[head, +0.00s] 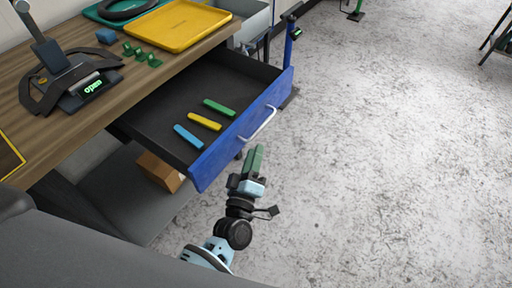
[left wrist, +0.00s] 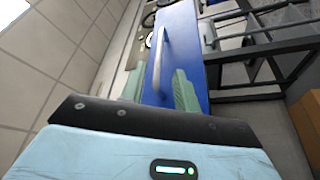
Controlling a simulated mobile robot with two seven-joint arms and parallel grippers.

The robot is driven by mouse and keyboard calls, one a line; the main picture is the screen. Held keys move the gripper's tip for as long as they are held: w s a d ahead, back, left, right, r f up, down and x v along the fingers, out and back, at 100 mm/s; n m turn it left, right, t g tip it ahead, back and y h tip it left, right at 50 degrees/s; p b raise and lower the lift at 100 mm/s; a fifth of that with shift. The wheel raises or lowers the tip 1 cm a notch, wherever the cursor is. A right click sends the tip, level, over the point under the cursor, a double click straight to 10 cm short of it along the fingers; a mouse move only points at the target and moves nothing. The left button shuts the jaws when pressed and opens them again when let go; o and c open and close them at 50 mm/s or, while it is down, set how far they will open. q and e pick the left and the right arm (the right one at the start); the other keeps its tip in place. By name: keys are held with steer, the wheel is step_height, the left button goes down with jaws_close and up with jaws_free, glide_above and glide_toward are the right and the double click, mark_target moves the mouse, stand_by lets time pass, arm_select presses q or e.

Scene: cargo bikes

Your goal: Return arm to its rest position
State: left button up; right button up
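My left gripper (head: 257,152) is in front of the open drawer's blue front (head: 240,130), near the silver handle (head: 260,125). My right gripper is in neither view.
The open drawer holds blue (head: 188,136), yellow (head: 204,121) and green (head: 218,107) bars. Above it, the wooden bench (head: 95,105) carries a yellow tray (head: 180,24) and a clamp-like device (head: 80,88). A cardboard box (head: 160,172) sits below.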

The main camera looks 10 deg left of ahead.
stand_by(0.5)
arm_select(q)
steer(key=s+a+f+m+g+p, duration=0.2)
steer(key=s+a+m+g+p, duration=0.1)
steer(key=s, duration=0.8)
steer(key=s+a+f+m+g+h+p, duration=0.1)
steer(key=s+a+f+m+g+p, duration=0.1)
steer(key=s+m, duration=0.4)
steer(key=s+a+f+m+g+h+p, duration=0.1)
steer(key=s+a+m+g+p, duration=0.3)
steer(key=s, duration=1.2)
steer(key=f+g+p, duration=0.1)
steer(key=g, duration=0.1)
steer(key=shift+s+a+f+m+g+p, duration=0.15)
steer(key=shift+s+f+m+g+p, duration=0.15)
steer(key=shift+s+f+m+p, duration=0.1)
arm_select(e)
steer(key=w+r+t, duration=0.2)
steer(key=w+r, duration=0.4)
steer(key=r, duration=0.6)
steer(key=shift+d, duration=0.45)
arm_select(q)
steer(key=shift+w+r, duration=0.1)
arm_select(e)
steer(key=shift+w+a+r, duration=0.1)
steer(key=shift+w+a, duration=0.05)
